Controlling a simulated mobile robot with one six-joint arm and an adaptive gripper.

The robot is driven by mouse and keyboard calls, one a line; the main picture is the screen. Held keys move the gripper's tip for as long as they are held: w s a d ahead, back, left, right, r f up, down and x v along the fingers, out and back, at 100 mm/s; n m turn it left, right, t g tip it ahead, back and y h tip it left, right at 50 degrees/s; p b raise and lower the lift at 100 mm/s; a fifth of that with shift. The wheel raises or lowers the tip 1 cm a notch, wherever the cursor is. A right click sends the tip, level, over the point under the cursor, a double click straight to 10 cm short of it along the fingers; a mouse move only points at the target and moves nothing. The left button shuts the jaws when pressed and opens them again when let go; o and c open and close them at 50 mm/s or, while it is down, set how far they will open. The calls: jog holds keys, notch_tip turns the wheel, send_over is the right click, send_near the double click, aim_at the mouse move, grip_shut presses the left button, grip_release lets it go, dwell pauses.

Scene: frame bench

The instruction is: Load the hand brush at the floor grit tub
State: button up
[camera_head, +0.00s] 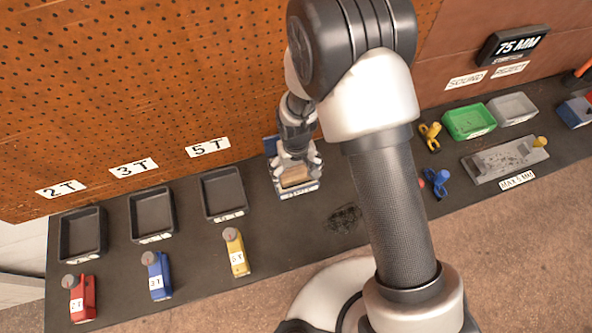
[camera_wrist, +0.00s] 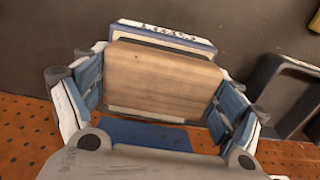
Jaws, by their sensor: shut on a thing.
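My gripper (camera_head: 296,174) is over the bench, to the right of the tray under the 5T label, pointing down. In the wrist view its fingers stand on both sides of a wooden block, which looks like the back of the hand brush (camera_wrist: 163,78), and are shut on it. A pale, blue-edged container with a lettered front (camera_wrist: 168,34) lies just below the wood and looks like the floor grit tub; its lettering is too small to read. The brush's bristles and the inside of the container are hidden. I cannot tell whether bristles and container touch.
Black trays (camera_head: 152,214) stand at left, with red, blue and yellow tagged tools (camera_head: 237,252) in front. A dark smudge (camera_head: 344,219) marks the bench right of my gripper. Green (camera_head: 469,121) and grey bins and a grey plate (camera_head: 505,158) are at right. A pegboard (camera_head: 130,90) rises behind.

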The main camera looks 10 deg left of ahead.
aim_at(296, 170)
jog(key=shift+s+f+b, duration=0.1)
jog(key=shift+f+b, duration=0.4)
jog(key=shift+f, duration=0.1)
dwell(1.4)
jog(key=shift+r+p, duration=2.4)
jog(key=shift+r, duration=1.2)
